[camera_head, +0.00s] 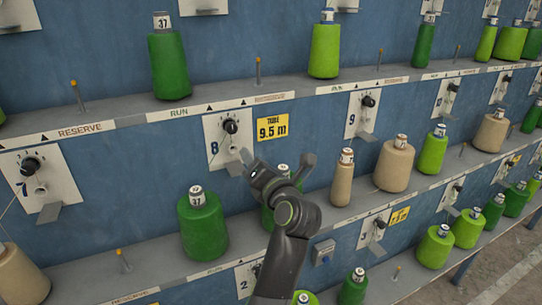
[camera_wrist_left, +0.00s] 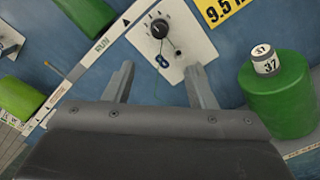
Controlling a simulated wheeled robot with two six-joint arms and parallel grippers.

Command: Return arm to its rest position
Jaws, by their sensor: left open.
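My left arm rises from the bottom middle of the head view. Its gripper (camera_head: 272,168) is in front of the rack, just below and right of the white panel numbered 8 (camera_head: 214,155). In the left wrist view the two fingers of this gripper (camera_wrist_left: 160,72) stand apart with nothing between them. Panel 8 (camera_wrist_left: 184,52) with its black knob (camera_wrist_left: 160,28) lies beyond the fingertips, and I see no clear contact. My right gripper is not in view.
A green cone labelled 37 (camera_head: 204,230) stands left of my arm; another green cone (camera_head: 267,217) is partly hidden behind my gripper. Tan cones (camera_head: 394,167) stand to the right. Grey shelves (camera_head: 215,104) with pegs run across the blue rack. Floor (camera_head: 510,262) shows at lower right.

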